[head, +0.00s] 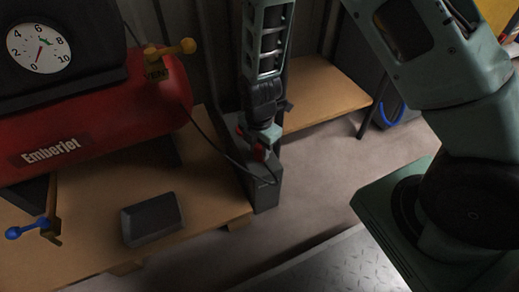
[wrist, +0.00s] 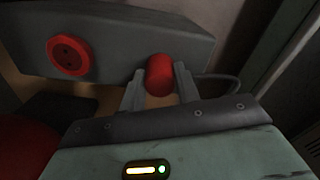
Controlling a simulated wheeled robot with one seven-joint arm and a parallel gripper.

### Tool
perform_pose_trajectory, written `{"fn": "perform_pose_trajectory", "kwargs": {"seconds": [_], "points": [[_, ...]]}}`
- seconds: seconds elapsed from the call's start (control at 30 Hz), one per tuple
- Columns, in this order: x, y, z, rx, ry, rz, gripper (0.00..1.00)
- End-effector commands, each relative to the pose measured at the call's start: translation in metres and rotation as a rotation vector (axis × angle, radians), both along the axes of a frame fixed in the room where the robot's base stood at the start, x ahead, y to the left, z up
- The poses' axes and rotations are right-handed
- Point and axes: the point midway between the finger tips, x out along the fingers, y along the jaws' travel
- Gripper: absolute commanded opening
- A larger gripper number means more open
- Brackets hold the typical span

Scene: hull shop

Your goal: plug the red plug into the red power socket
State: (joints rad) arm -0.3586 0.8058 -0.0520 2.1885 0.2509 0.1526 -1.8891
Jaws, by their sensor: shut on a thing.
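My gripper (wrist: 160,84) is shut on the red plug (wrist: 160,75), a short red cylinder between its two fingers. The round red power socket (wrist: 68,57), with dark holes in its face, is on a grey box to the left in the wrist view. The plug and socket are clearly apart, with bare grey face between them. The plug's front end is not clear.
A red Emberjet compressor tank (head: 110,125) with a gauge (head: 38,48) and yellow valve (head: 170,48) stands on the wooden bench (head: 205,205) at left. A dark block (head: 151,219) lies in front. A dark cable (head: 215,145) runs to the box. Open floor lies right.

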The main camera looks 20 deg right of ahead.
Motion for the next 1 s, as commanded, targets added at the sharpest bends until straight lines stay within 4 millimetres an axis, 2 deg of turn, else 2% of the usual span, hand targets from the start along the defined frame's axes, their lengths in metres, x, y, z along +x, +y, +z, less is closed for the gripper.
{"fn": "perform_pose_trajectory", "kwargs": {"seconds": [0.4, 0.5, 0.67, 1.0], "points": [[0.001, 0.000, 0.075, 0.002, -0.001, -0.001, 0.12], [0.000, 0.000, 0.088, 0.002, -0.001, 0.000, 0.12], [0.000, 0.000, 0.099, 0.000, 0.000, 0.000, 0.12], [0.000, 0.000, 0.099, 0.000, 0.000, 0.000, 0.12]]}}
